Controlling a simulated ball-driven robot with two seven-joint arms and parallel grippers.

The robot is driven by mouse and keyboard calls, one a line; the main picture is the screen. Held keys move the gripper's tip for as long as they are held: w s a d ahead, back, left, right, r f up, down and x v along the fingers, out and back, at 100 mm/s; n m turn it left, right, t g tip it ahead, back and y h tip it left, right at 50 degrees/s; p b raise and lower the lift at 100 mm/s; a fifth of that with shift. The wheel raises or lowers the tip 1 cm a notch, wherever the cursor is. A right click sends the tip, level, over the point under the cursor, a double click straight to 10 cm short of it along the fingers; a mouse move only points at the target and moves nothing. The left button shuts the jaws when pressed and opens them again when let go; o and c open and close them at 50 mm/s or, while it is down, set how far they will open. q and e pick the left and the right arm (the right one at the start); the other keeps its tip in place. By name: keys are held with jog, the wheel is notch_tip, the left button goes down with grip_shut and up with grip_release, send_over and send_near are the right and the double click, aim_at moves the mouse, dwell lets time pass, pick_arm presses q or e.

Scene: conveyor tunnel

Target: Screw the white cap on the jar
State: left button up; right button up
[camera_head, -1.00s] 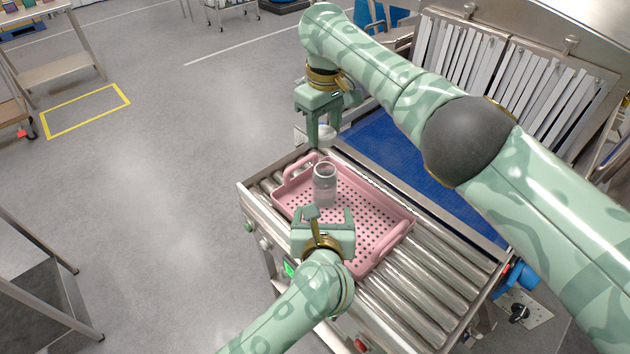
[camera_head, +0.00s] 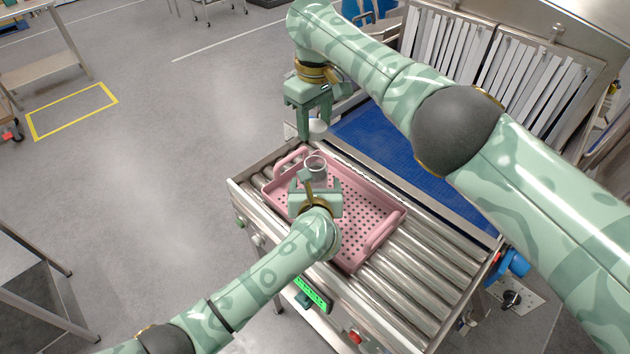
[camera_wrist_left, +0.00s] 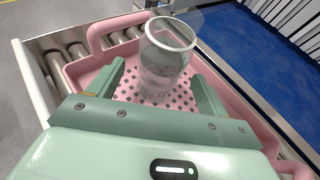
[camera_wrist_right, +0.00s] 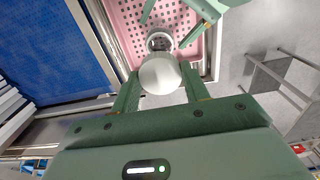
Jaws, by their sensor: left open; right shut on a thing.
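The clear glass jar (camera_head: 316,164) stands upright and uncapped in the pink tray. In the left wrist view the jar (camera_wrist_left: 162,68) stands between the spread fingers of my left gripper (camera_wrist_left: 160,85), which is open; I see no finger pressing on the glass. In the head view my left gripper (camera_head: 315,188) is at the jar's near side and hides its lower part. My right gripper (camera_head: 312,128) is shut on the white cap (camera_head: 318,126), above the tray's far end. In the right wrist view the round white cap (camera_wrist_right: 160,74) is between the fingertips, and the jar's mouth (camera_wrist_right: 160,42) shows past it.
The pink perforated tray (camera_head: 381,204) rests on a roller conveyor (camera_head: 425,255). A blue belt (camera_head: 395,150) runs behind it, past a metal rail. Much of the tray floor right of the jar is bare.

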pick_arm(q)
jog(key=shift+x, duration=0.8)
jog(key=c, duration=1.5)
pick_arm(e)
notch_tip(320, 180, down, 5)
jog(key=shift+s+d+f, duration=0.1)
pick_arm(q)
jog(key=shift+f+b, duration=0.1)
jog(key=shift+b, duration=0.65)
pick_arm(e)
jog(key=shift+f, duration=0.9)
